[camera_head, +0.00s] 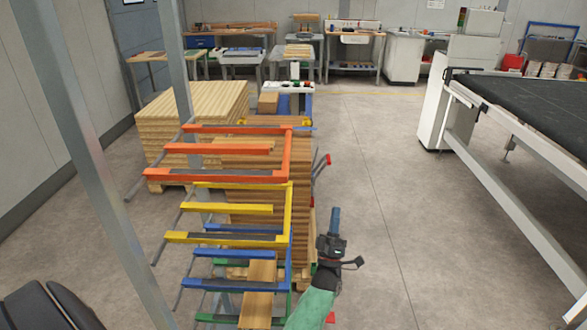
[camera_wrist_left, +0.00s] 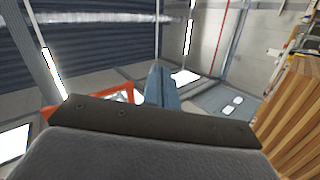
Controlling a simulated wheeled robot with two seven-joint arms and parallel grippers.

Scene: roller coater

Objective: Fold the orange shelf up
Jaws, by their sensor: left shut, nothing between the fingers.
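The orange shelf (camera_head: 287,157) is a frame with several bars, the top one of a stack of coloured shelves on a grey metal rack. It sticks out level, folded down. In the left wrist view a piece of orange frame (camera_wrist_left: 128,93) shows behind my gripper body. My left gripper (camera_head: 335,212) has blue fingers and is shut and empty. In the head view it appears to the right of the shelf and lower in the picture, apart from it. Its fingers (camera_wrist_left: 159,72) also show in the left wrist view. My right gripper is not in view.
A yellow shelf (camera_head: 289,212), a blue one and a green one stick out below the orange shelf. Stacked wooden boards (camera_head: 268,190) stand behind them. A conveyor (camera_head: 530,105) stands at the right. The floor (camera_head: 390,190) between is clear.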

